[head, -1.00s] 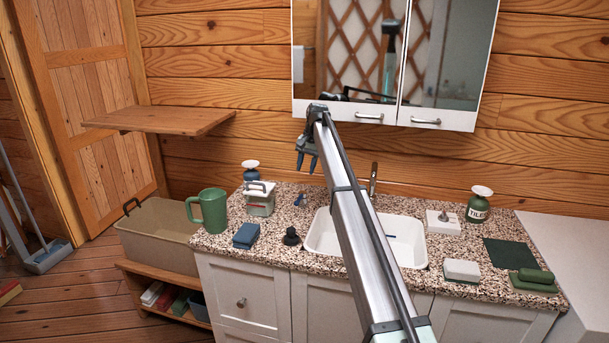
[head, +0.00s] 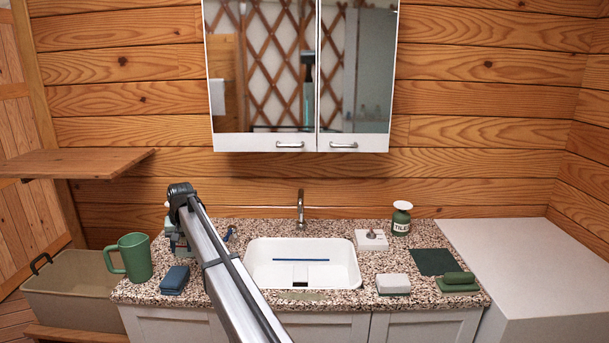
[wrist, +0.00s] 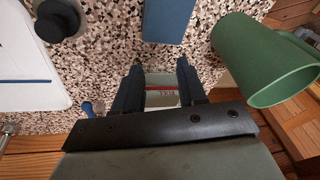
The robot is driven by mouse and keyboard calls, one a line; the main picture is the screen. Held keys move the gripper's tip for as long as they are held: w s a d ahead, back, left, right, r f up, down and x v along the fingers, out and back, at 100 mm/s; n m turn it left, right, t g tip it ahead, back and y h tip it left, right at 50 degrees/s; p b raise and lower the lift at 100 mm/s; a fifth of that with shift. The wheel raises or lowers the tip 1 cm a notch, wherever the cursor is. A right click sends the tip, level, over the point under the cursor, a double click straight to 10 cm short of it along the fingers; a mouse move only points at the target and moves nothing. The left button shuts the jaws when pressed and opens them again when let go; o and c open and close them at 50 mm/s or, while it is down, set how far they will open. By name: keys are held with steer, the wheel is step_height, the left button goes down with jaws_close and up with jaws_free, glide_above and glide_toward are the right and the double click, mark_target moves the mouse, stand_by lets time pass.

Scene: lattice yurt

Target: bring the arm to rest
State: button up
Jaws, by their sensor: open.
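My arm reaches over the granite counter (head: 220,294) in the head view, its dark end just in front of a labelled container (head: 180,243), which it partly hides. My gripper (wrist: 158,74) shows in the wrist view with its two blue-black fingers apart. The container (wrist: 162,98) shows between and beyond the fingers, partly covered by the gripper body; I see no grip on it.
A blue block (head: 175,280) lies near the counter's front left. A dark round knob-like item (wrist: 60,20) is beside the sink (head: 352,270). A wooden shelf (head: 75,163) juts out left.

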steer(key=s+a+f+n+t, duration=0.1)
steer(key=s+a+f+n, duration=0.1)
steer(key=s+f, duration=0.45)
steer(key=s+a+f+n, duration=0.2)
steer(key=s+f, duration=0.1)
steer(key=s, duration=0.7)
steer(key=s+d+f+m+g+h, duration=0.1)
steer(key=d+f+m+h, duration=0.1)
steer(key=d+f, duration=1.9)
steer(key=s+d+f+m+g, duration=0.1)
steer(key=s+d+f, duration=0.2)
steer(key=d+f, duration=0.3)
steer(key=s+d+f+g+h, duration=0.1)
steer(key=s+d+f, duration=0.2)
steer(key=d, duration=0.4)
steer(key=s+d+f+m+g, duration=0.1)
steer(key=s+d+f, duration=0.35)
steer(key=d, duration=0.25)
steer(key=s+d+f+m+g, duration=0.25)
steer(key=s+d+f, duration=0.45)
steer(key=s+d, duration=0.55)
steer(key=s+d+f+m+g, duration=0.1)
steer(key=s+d, duration=0.3)
steer(key=s, duration=0.5)
steer(key=s+d+f+g, duration=0.2)
steer(key=s+d, duration=0.2)
steer(key=s, duration=0.6)
steer(key=shift+s+d+m+y, duration=0.2)
steer(key=shift+d+m+y, duration=0.1)
steer(key=shift+d+m, duration=0.05)
